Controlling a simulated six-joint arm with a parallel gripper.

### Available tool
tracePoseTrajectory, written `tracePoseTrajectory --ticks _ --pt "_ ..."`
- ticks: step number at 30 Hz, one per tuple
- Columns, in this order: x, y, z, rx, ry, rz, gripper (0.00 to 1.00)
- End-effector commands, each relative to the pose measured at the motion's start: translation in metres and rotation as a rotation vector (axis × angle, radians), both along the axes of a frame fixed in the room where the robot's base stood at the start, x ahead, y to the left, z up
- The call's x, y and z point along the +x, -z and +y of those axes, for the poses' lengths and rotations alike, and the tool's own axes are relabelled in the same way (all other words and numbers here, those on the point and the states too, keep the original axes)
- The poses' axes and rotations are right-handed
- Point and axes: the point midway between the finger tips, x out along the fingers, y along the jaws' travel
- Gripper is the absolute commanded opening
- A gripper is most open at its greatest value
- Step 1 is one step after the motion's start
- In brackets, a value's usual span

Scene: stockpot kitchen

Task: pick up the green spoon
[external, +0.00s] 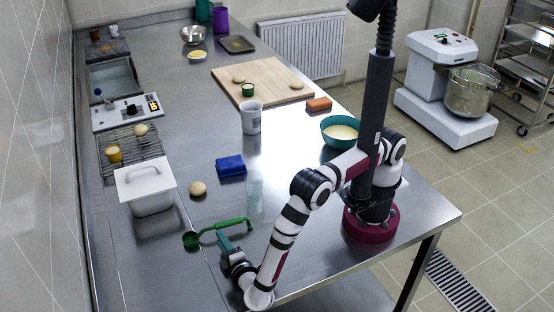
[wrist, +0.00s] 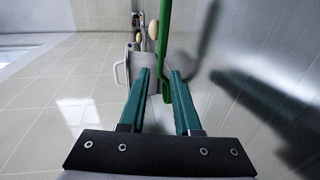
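The green spoon (external: 218,229) is on the steel counter in front of my arm, its round bowl at the left and its handle reaching right. My gripper (external: 222,238), with teal fingers, is low over the counter beside the middle of the handle. In the wrist view my gripper (wrist: 160,75) is open, with a gap between its fingers. The green spoon (wrist: 165,45) runs down from the top edge into that gap, nearer the right finger. I cannot tell whether that finger touches it. The spoon's bowl is not clear in the wrist view.
A white lidded container (external: 146,190), a bread roll (external: 197,188) and a blue block (external: 230,166) stand beyond the spoon. A white mug (external: 251,118), a cutting board (external: 262,78) and a teal bowl (external: 340,132) are farther off. Counter around the spoon is clear.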

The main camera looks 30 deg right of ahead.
Motion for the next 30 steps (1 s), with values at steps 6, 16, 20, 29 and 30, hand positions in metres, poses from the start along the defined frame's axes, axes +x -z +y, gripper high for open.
tracePoseTrajectory --ticks 6,16,20,29,30 --pt "0.033 0.006 0.001 -0.002 0.002 0.001 0.32" --pt "0.080 0.016 0.001 -0.001 0.002 0.002 0.32" --pt "0.079 0.016 0.001 -0.001 0.001 0.002 0.32" --pt "0.079 0.016 0.001 -0.001 0.001 0.002 0.00" --pt "0.079 0.016 0.001 -0.001 0.001 0.002 0.00"
